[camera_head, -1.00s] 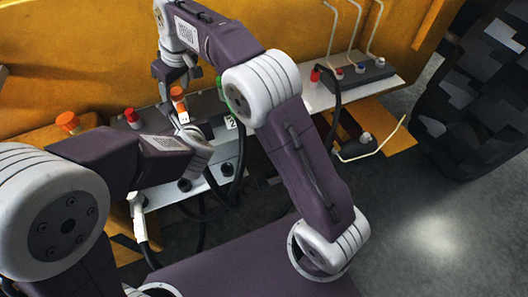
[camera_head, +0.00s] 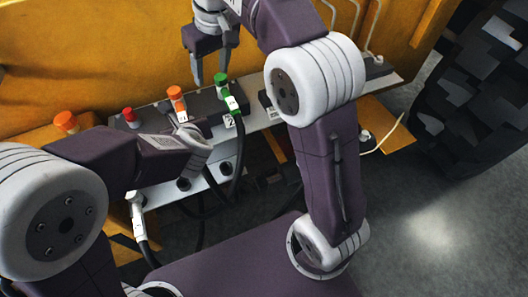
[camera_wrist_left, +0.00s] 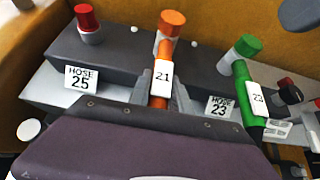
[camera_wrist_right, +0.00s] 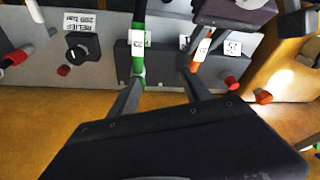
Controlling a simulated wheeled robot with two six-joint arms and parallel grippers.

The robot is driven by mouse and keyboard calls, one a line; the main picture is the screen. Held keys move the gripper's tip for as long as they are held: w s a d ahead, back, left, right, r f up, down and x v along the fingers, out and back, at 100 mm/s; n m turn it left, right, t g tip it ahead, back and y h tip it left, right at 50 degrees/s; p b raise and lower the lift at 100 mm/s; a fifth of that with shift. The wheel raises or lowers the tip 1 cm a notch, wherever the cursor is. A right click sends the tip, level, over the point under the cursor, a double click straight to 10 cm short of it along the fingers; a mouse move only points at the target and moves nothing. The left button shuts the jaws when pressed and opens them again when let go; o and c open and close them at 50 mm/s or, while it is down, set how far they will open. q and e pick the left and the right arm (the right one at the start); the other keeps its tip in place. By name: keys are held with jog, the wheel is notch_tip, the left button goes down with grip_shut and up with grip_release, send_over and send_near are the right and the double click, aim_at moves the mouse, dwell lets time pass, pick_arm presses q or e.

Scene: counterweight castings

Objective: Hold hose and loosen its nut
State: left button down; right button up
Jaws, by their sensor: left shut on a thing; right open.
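My left gripper (camera_wrist_left: 161,96) is shut around an orange hose (camera_wrist_left: 158,101) with a white tag reading 21. An orange nut (camera_wrist_left: 172,22) tops that hose; it also shows in the head view (camera_head: 176,92). My right gripper (camera_head: 209,80) is open and empty, above and behind the block, near the green nut (camera_head: 221,80). In the right wrist view its fingers (camera_wrist_right: 162,88) stand apart, with the green hose (camera_wrist_right: 139,38) beyond the left finger and the orange hose (camera_wrist_right: 203,50) beyond the right one. The nut's thread is too small to tell.
The dark block (camera_wrist_left: 110,52) also bears a red cap (camera_wrist_left: 88,17). Plates reading HOSE 25 (camera_wrist_left: 80,77) and HOSE 23 (camera_wrist_left: 219,107) mark its front. A relief knob (camera_wrist_right: 83,45) sits beside it. Black hoses (camera_head: 240,160) hang below; a large tyre (camera_head: 475,95) stands at right.

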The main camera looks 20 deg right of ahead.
jog(key=s+d+f+m+g, duration=0.1)
jog(key=s+d+f, duration=0.2)
jog(key=s+f, duration=0.4)
jog(key=s+d+f+m+g, duration=0.1)
jog(key=s+d+f+m, duration=0.1)
jog(key=s+f, duration=0.6)
notch_tip(320, 180, down, 4)
jog(key=shift+s+d+h, duration=0.25)
jog(key=shift+d+h, duration=0.15)
jog(key=shift+d, duration=0.5)
notch_tip(320, 180, up, 22)
jog(key=n+t+y, duration=0.1)
jog(key=n+t, duration=0.2)
jog(key=n, duration=0.1)
send_over(173, 90)
jog(key=s+d, duration=0.2)
jog(key=s, duration=0.3)
jog(key=x, duration=1.2)
jog(key=shift+w+a, duration=0.15)
jog(key=shift+w, duration=0.15)
